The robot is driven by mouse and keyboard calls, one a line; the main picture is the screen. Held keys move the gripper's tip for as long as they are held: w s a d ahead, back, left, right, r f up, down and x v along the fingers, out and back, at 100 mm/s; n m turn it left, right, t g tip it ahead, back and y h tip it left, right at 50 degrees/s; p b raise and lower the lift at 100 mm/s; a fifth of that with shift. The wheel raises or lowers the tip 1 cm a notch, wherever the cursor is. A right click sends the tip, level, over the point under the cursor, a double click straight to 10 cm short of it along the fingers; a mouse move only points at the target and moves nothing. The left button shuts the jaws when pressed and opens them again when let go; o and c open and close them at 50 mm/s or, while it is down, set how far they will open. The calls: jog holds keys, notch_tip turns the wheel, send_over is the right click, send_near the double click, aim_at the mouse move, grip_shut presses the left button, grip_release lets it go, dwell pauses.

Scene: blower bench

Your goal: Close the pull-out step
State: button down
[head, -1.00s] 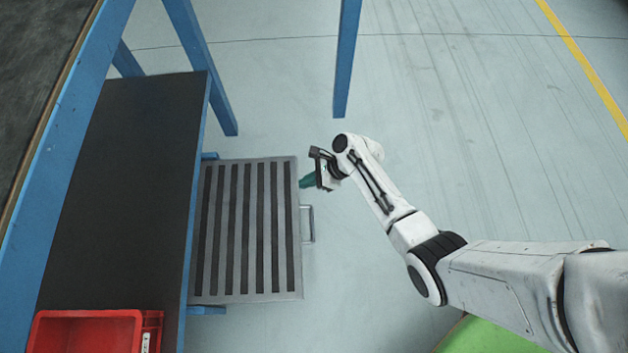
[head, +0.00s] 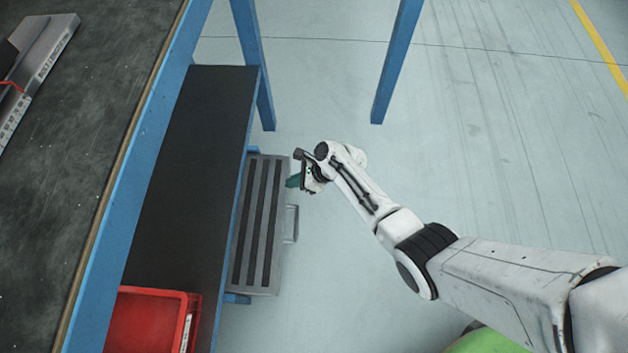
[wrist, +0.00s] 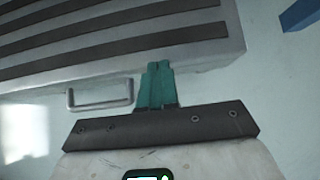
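The pull-out step (head: 249,283) is a grey metal platform with dark grip strips. In the head view, part of it sticks out to the right from under the black lower shelf; the rest is hidden beneath. Its wire handle (head: 293,224) is on the right-hand front edge. My gripper (head: 292,181) is at the front edge, near its upper end and apart from the handle. In the wrist view the teal fingers (wrist: 155,70) are together with nothing between them, their tips against or very close to the step's front (wrist: 215,50). The handle (wrist: 100,96) is left of them.
A black lower shelf (head: 195,150) on a blue frame lies above the step. A red bin (head: 150,325) stands on its near end. The dark bench top (head: 90,120) is at left. A blue post (head: 397,60) stands beyond my arm. The floor right of the step is open.

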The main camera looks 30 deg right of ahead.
aim_at(254, 182)
jog(key=w+a, duration=0.1)
jog(key=a, duration=0.1)
jog(key=w+a+b, duration=0.1)
jog(key=w+a, duration=0.1)
jog(key=a, duration=0.1)
jog(key=w+a, duration=0.2)
jog(key=shift+w+a+f, duration=0.15)
jog(key=shift+a, duration=0.1)
jog(key=shift+w+a+b, duration=0.3)
jog(key=shift+a+b, duration=0.05)
jog(key=shift+a, duration=0.05)
jog(key=shift+w, duration=0.1)
jog(key=shift+w+r, duration=0.1)
jog(key=shift+r, duration=0.15)
jog(key=s+d+p, duration=0.3)
jog(key=shift+d+r, duration=0.35)
jog(key=shift+d, duration=0.05)
jog(key=p+v, duration=0.6)
jog(key=v, duration=0.3)
jog(key=shift+s+f, duration=0.2)
jog(key=shift+d, duration=0.15)
